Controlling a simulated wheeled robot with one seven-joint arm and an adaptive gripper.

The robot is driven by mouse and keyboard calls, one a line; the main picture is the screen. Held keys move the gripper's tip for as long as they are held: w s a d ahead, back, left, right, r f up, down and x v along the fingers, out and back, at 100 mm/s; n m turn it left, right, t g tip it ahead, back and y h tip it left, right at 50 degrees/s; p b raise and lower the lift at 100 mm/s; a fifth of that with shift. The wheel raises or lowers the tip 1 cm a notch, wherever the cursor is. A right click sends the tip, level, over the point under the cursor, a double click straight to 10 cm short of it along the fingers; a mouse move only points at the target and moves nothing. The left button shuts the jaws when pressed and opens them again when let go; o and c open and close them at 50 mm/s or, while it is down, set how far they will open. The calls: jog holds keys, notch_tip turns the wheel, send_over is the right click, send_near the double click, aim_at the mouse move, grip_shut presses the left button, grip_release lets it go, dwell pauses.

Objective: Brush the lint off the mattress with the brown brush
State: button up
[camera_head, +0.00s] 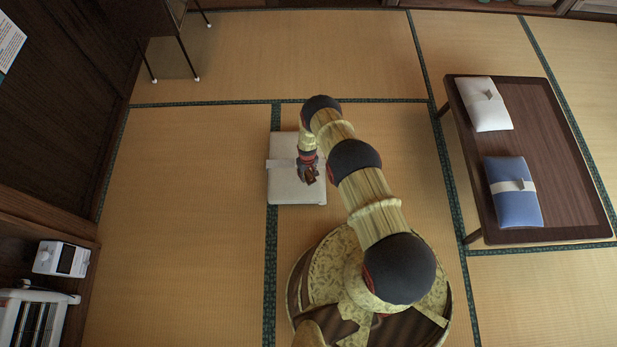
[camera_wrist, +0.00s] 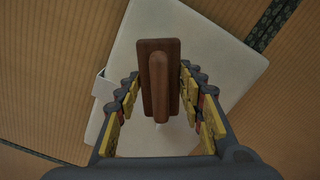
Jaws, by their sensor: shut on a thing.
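The mattress (camera_head: 285,185) is a pale, folded, squarish pad lying on the tatami, left of my base. In the wrist view its pale surface (camera_wrist: 215,60) fills much of the picture behind the brush. My gripper (camera_head: 308,178) is over the mattress, and in the wrist view its fingers (camera_wrist: 160,112) stand on both sides of the brown brush. The brown brush (camera_wrist: 158,80) has a flat wooden back and a rounded handle, and my gripper is shut on it. In the head view the brush (camera_head: 312,174) is small and partly covered by my gripper. I cannot make out lint or whether the bristles touch the mattress.
A low dark table (camera_head: 540,150) stands at the right with a white folded bundle (camera_head: 485,104) and a blue folded bundle (camera_head: 514,205) on it. A white heater (camera_head: 35,315) and a small white appliance (camera_head: 62,259) are at the lower left. Tatami left of the mattress is clear.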

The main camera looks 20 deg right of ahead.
jog(key=shift+r+p, duration=0.3)
jog(key=shift+r, duration=0.9)
